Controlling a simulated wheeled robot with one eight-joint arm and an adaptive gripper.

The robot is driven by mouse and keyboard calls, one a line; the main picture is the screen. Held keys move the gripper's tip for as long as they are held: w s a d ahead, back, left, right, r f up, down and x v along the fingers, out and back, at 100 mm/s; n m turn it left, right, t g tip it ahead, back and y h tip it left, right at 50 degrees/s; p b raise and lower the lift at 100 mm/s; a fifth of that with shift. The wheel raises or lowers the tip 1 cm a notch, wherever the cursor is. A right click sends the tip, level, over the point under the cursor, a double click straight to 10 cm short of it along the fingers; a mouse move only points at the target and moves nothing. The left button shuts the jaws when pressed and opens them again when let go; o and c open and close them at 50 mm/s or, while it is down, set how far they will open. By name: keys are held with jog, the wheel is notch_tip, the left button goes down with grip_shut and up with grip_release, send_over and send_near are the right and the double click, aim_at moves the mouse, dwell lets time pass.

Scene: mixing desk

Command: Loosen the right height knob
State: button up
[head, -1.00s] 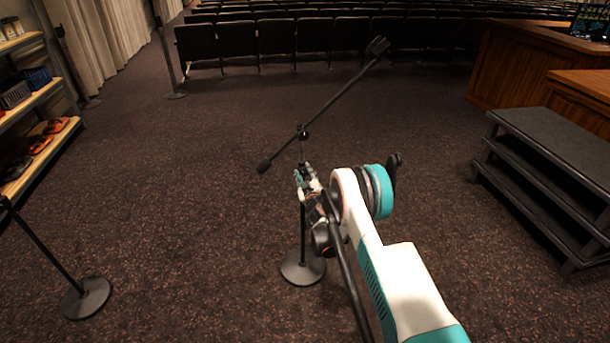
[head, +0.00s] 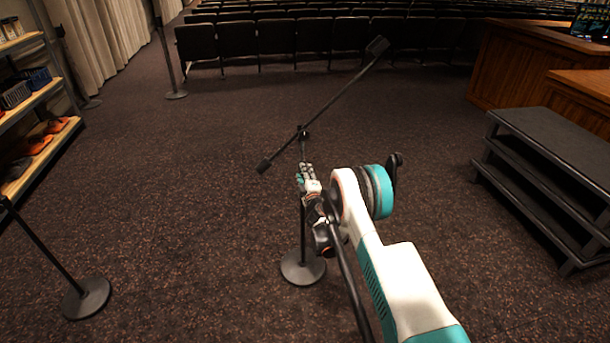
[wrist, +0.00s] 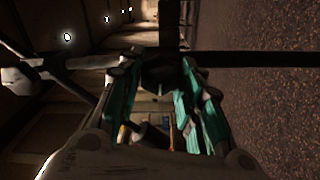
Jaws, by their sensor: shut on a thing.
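A black microphone stand with a slanted boom (head: 340,95) stands in the middle of the head view, on a round base (head: 302,268). My gripper (head: 304,168) is at its upright pole, below the boom joint. In the wrist view my gripper (wrist: 162,70) has its teal-lined fingers on both sides of a dark knob (wrist: 160,76) and is shut on it. The stand's pole (wrist: 235,59) crosses just beyond the fingertips in that view. The knob is hidden by my fingers in the head view.
Another stand with a round base (head: 86,298) is at the lower left, near a shelf (head: 42,92) of bins. Dark steps (head: 545,150) are at the right, before a wooden desk (head: 515,65). Seat rows (head: 270,40) line the back. Carpet around the stand is clear.

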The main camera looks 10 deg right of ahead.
dwell(0.3)
jog(key=o, duration=1.1)
jog(key=shift+c, duration=0.2)
jog(key=s, duration=0.7)
jog(key=shift+s, duration=0.3)
